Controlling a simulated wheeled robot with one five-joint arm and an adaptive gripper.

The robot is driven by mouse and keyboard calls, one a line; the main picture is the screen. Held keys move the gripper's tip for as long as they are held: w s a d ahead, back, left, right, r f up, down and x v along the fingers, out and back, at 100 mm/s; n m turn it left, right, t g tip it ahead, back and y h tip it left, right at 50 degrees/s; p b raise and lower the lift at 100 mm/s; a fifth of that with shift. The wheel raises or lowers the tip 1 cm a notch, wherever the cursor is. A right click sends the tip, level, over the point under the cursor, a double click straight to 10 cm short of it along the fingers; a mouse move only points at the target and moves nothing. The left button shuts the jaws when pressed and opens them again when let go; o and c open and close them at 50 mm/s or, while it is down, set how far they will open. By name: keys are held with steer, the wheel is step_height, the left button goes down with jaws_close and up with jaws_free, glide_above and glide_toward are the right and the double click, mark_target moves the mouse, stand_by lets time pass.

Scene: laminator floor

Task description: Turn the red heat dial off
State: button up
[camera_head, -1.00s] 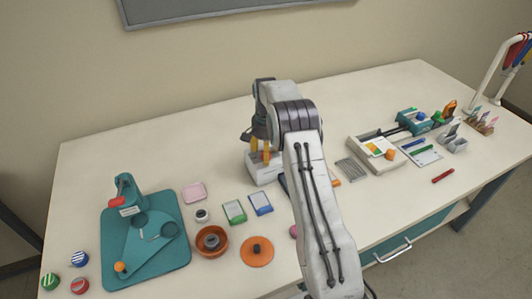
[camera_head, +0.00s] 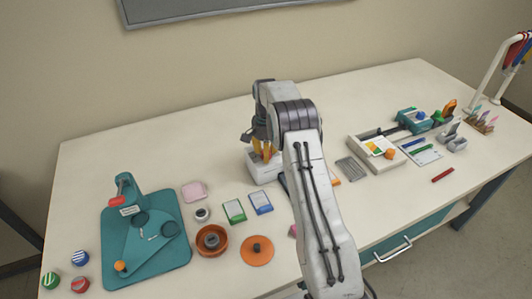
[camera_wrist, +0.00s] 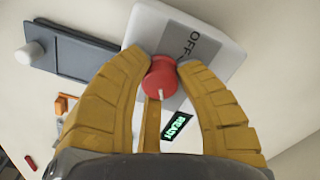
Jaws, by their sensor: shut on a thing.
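The red heat dial (camera_wrist: 160,78) sits on the pale laminator (camera_wrist: 222,52), on a grey panel marked OFF, in the wrist view. A pale pointer line on the dial is at its lower edge, away from the OFF lettering. My gripper (camera_wrist: 163,66) has its two yellow fingers on either side of the dial, shut on it. A lit green READY sign (camera_wrist: 176,124) shows beside the dial. In the head view my gripper (camera_head: 262,152) is over the white laminator (camera_head: 262,172), and the dial is hidden there.
A teal press (camera_head: 150,245), an orange bowl (camera_head: 212,250) and several small cards stand left of my arm. A cream tray device (camera_head: 375,165) stands to the right. The table's back middle is clear.

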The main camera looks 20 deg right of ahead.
jaws_close()
steer(key=shift+s+f+n, duration=0.1)
steer(key=shift+n, duration=0.3)
steer(key=n, duration=0.5)
steer(key=shift+n, duration=0.4)
steer(key=shift+f, duration=0.1)
steer(key=o, duration=1)
jaws_free()
